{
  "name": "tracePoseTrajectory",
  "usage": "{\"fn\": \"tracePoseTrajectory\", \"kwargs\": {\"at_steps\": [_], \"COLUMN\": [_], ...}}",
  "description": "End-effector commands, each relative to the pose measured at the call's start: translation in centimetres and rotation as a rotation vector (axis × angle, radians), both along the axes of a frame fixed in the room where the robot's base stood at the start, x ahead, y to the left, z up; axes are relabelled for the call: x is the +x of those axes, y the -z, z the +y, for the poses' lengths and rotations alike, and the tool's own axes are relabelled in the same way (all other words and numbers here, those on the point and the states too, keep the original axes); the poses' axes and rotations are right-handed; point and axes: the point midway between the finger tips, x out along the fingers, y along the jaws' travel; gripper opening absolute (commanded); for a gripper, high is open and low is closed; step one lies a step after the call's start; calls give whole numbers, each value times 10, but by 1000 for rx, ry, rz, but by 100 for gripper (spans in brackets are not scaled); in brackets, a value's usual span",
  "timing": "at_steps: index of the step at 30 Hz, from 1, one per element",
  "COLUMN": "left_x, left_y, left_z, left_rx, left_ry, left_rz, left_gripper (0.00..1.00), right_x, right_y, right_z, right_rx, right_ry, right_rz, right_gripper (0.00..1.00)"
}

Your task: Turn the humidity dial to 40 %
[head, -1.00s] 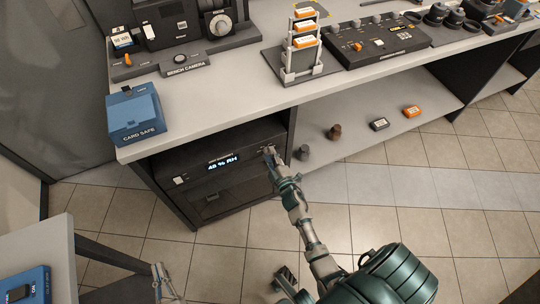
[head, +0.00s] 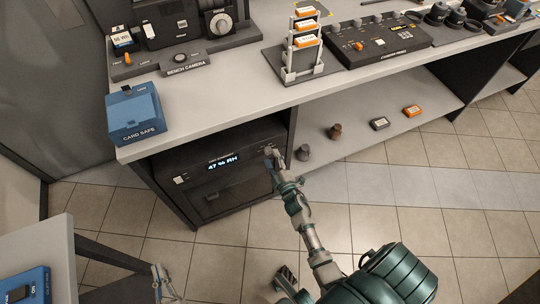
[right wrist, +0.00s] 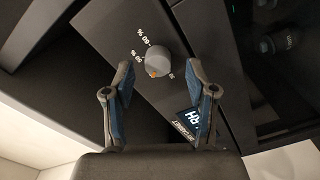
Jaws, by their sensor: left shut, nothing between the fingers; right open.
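The humidity dial is a grey round knob (right wrist: 158,59) with an orange mark, on the dark cabinet's front panel in the right wrist view. Labels around it include 60 % and 50 %. The cabinet (head: 186,206) stands under the bench in the head view, and its display (head: 223,162) appears to read 47 % RH. My right gripper (head: 271,153) is at the panel's right end. In the right wrist view its open fingers (right wrist: 161,76) stand either side of the knob; contact is unclear. My left gripper (head: 162,281) is shut and empty, low at left.
The bench (head: 225,90) overhangs the cabinet and carries a blue card safe (head: 135,115), a bench camera and other equipment. The lower shelf (head: 355,155) to the right holds several small items. A side table (head: 60,240) with a blue box stands at lower left.

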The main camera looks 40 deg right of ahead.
Motion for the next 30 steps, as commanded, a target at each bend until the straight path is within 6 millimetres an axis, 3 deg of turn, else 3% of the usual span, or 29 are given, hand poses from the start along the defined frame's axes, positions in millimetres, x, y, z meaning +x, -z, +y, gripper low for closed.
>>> {"fn": "tracePoseTrajectory", "kwargs": {"at_steps": [6,12,18,30], "left_x": [0,0,0,1], "left_y": [1,1,1,2], "left_z": [0,0,0,-1], "left_rx": [1,1,1,1], "left_ry": [1,1,1,1], "left_rz": [2,2,2,3], "left_gripper": [0,0,0,0], "right_x": [-50,-83,-95,-94], "right_y": [2,3,2,2], "right_z": [12,21,24,24], "right_rx": [3,2,2,2], "right_ry": [0,0,-1,-1], "right_rz": [4,4,3,2], "right_gripper": [57,57,57,57]}}
